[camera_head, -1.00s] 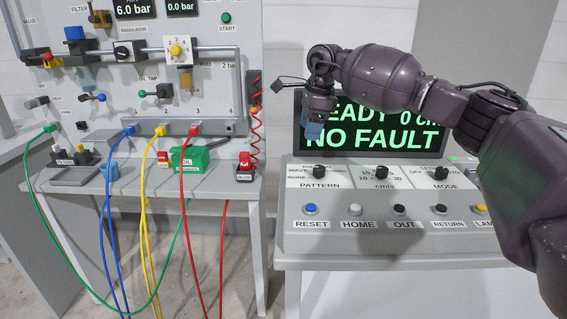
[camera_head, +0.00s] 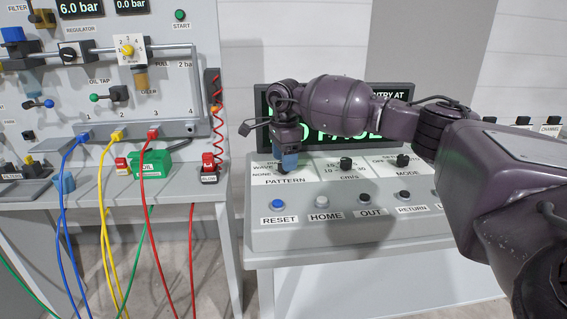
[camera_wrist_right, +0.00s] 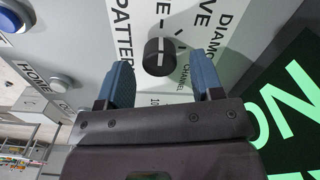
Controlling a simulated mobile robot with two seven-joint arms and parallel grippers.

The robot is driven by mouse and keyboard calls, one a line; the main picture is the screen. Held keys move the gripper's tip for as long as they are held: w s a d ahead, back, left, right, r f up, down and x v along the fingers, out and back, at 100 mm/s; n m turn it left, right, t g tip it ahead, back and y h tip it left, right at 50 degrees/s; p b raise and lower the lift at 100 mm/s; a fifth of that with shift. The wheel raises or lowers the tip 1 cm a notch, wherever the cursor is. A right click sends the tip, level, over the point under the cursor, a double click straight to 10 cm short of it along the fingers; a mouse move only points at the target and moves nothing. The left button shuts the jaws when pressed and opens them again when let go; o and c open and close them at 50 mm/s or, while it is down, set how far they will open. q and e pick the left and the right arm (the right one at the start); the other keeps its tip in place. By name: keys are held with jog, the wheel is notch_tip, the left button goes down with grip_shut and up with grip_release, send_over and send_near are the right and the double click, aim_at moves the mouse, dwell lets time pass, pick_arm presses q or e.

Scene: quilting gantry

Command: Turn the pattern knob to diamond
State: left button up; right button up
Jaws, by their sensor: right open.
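The black pattern knob (camera_wrist_right: 157,57) stands on the white label panel in the right wrist view, with the words PATTERN, WAVE, DIAMOND and CHANNEL around it. A pale line crosses its face toward the picture's top and bottom; I cannot tell which label it selects. My right gripper (camera_wrist_right: 163,72) is open, its blue fingers on either side of the knob's line and apart from it. In the head view the right gripper (camera_head: 288,161) hangs over the PATTERN label area and mostly hides the knob. My left gripper is not in view.
The console (camera_head: 340,225) has a speed knob (camera_head: 346,163) and mode knob (camera_head: 403,160) to the right. A row of buttons, with the blue RESET button (camera_head: 277,204), lies in front. The display (camera_head: 268,105) behind is partly covered by my arm. A pneumatic bench with hoses stands at left.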

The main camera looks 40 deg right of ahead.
jog(key=shift+f, duration=0.65)
jog(key=shift+c, duration=0.2)
jog(key=c, duration=0.9)
